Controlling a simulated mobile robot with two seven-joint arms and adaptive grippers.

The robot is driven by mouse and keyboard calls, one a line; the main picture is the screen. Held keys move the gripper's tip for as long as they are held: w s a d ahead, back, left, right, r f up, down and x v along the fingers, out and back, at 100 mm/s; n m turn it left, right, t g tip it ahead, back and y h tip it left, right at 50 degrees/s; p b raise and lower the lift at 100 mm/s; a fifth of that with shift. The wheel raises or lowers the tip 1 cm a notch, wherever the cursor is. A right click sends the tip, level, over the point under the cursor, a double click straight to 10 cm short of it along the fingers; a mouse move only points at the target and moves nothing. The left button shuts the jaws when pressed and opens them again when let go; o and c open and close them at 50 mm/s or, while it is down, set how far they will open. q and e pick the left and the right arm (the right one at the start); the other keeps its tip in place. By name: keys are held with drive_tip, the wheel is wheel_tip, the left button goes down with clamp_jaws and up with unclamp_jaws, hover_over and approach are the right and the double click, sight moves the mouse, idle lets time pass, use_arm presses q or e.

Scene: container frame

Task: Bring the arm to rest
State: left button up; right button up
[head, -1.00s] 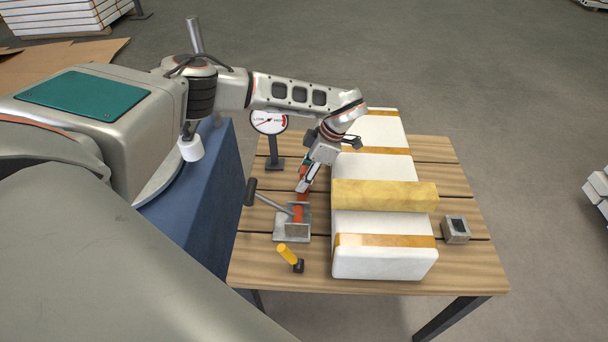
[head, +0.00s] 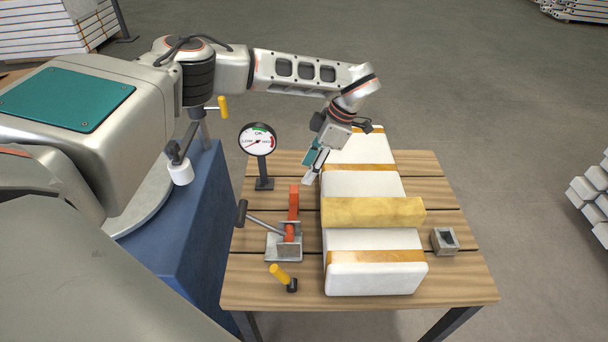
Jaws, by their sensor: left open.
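My left arm comes in from the left and reaches over the far part of the wooden table. Its gripper (head: 311,170) is open and empty, pointing down in the air, left of the white padded block (head: 365,185) with orange bands. It is above and beyond the red-handled clamp (head: 289,235) and apart from it. The clamp stands on a grey metal base, with its red part upright and a black-knobbed lever tilted to the left. My right gripper is not in view.
A round dial gauge (head: 257,141) stands left of the gripper. A yellow bar (head: 373,212) lies across the white block. A yellow-handled tool (head: 281,276) lies at the front, and a small grey box (head: 444,240) sits at the right. A blue-covered stand (head: 185,225) adjoins the table's left.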

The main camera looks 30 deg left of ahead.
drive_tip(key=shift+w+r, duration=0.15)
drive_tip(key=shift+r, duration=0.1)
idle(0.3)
